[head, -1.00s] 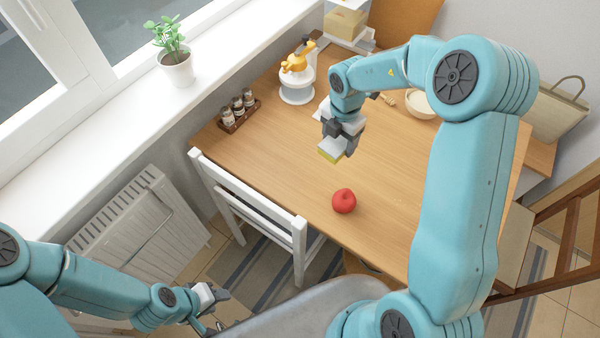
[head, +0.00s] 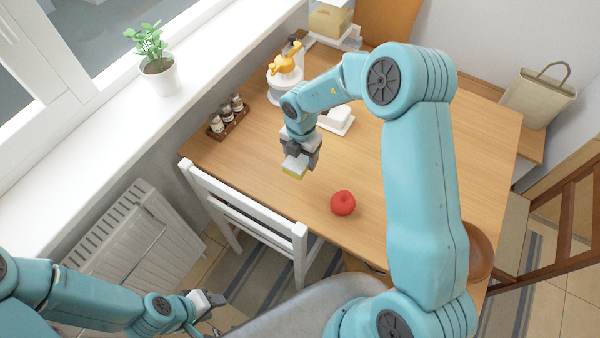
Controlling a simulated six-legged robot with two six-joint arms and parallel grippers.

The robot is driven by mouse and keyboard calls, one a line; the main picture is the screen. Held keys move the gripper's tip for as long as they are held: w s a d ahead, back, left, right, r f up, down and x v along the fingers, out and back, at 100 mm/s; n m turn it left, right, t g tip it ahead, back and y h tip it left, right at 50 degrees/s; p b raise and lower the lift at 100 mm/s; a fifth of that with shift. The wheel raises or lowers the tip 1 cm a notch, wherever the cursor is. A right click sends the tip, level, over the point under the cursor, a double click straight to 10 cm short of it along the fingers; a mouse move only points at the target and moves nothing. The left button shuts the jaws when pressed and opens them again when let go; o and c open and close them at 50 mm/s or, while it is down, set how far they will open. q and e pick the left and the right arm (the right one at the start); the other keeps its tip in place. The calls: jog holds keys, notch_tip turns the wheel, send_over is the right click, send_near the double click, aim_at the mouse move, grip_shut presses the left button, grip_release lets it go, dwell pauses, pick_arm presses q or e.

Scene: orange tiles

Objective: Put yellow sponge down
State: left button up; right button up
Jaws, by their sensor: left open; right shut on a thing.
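The yellow sponge (head: 294,172) is between the jaws of my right gripper (head: 297,163); its yellow underside and a pale upper part show. My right gripper is shut on it, pointing down over the left-middle part of the wooden table (head: 240,160). I cannot tell whether the sponge touches the tabletop. My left gripper (head: 214,306) is open and empty at the lower left, off the table, in front of the chair.
A red apple-like fruit (head: 343,203) lies right of the sponge. A spice rack (head: 228,120), an orange-and-white juicer (head: 287,75) and a white dish (head: 337,118) stand further back. A white chair (head: 250,215) is at the table's near-left edge. Bare tabletop surrounds the sponge.

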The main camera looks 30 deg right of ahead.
aim_at(302, 166)
notch_tip(302, 166, down, 5)
jog(key=shift+s, duration=0.1)
notch_tip(302, 166, down, 4)
jog(key=shift+f, duration=0.2)
jog(key=o, duration=1.1)
jog(key=shift+f, duration=0.1)
